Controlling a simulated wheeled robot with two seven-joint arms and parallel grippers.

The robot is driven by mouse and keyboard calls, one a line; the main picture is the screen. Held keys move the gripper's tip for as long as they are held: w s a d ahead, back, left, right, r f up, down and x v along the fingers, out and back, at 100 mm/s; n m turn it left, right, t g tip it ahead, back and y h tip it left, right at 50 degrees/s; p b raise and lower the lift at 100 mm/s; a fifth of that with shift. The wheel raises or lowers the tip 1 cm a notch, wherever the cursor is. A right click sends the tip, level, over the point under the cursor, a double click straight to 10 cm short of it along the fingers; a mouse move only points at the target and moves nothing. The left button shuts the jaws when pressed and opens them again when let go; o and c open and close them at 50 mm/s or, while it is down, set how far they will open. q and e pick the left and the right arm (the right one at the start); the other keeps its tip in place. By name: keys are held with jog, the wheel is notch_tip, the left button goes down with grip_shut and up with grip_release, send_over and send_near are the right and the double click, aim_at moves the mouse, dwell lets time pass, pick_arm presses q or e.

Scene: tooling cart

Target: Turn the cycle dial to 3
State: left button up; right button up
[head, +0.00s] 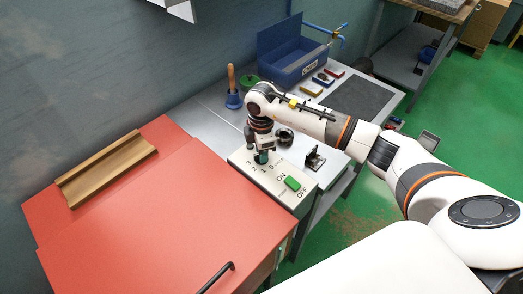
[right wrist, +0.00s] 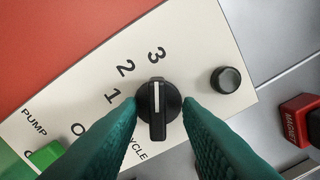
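The cycle dial (right wrist: 158,108) is a round black knob with a raised bar and a white line, on a cream panel (right wrist: 205,45) marked 0, 1, 2, 3. In the right wrist view its white line points straight up, at the 3. My right gripper (right wrist: 160,104) has teal fingers, one on each side of the dial, spread wider than its bar. I see gaps between the fingers and the bar. In the head view the right gripper (head: 262,157) is down at the panel and hides the dial. My left gripper is not in view.
A green pump switch (head: 292,183) with ON and OFF labels sits nearby on the panel. A black round button (right wrist: 226,79) is beside the dial. A red cabinet top (head: 150,220) adjoins it.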

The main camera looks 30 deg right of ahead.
jog(key=shift+r, duration=0.45)
notch_tip(320, 180, up, 11)
jog(key=b, duration=0.3)
jog(key=shift+s+f, duration=0.1)
dwell(0.4)
